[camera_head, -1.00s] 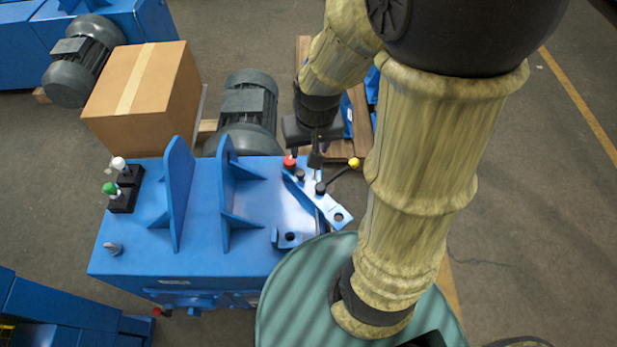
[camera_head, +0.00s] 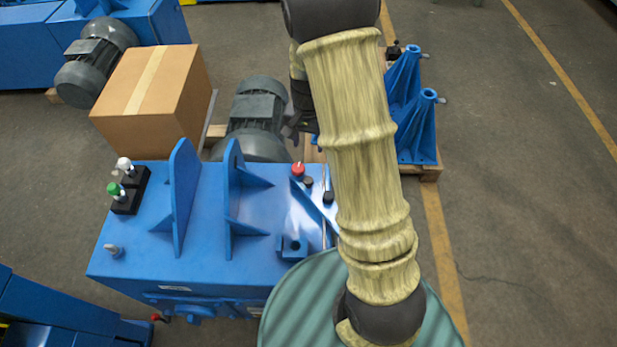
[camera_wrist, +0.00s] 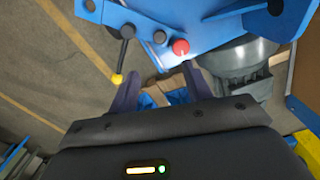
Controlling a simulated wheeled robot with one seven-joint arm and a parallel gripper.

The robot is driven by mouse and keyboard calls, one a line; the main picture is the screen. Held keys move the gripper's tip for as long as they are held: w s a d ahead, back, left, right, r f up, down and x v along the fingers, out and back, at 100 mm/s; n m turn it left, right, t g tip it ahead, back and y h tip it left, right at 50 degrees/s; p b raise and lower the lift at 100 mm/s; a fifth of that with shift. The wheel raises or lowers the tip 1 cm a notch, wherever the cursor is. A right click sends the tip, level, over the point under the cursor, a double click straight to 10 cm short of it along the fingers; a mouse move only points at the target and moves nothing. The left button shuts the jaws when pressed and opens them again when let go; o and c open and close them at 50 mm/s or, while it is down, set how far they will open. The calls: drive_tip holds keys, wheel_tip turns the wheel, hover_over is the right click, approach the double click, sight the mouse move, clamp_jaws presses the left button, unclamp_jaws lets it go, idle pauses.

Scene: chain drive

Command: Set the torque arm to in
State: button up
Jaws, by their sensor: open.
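A flat blue bar (camera_head: 312,207) lies at the right end of the blue machine top; I take it to be the torque arm, though its far end is behind my arm. In the wrist view, a black lever with a yellow knob (camera_wrist: 118,78) stands at the left, beside a short black knob (camera_wrist: 160,37) and a red knob (camera_wrist: 180,47). My gripper (camera_wrist: 161,72) is open and empty, its fingers apart below the red knob in that view, touching nothing that I can make out. In the head view my arm hides the yellow knob and most of my gripper.
The blue machine (camera_head: 200,262) carries two upright plates (camera_head: 183,195) and green and white buttons (camera_head: 113,188). A grey motor (camera_head: 256,115) and a cardboard box (camera_head: 150,95) stand behind it. Blue brackets (camera_head: 415,130) on a pallet are behind right. The floor at far right is clear.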

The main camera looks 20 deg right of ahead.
sight(308, 180)
wheel_tip(308, 180, down, 17)
drive_tip(key=shift+f+p, duration=0.15)
drive_tip(key=shift+p, duration=0.15)
idle(0.4)
clamp_jaws()
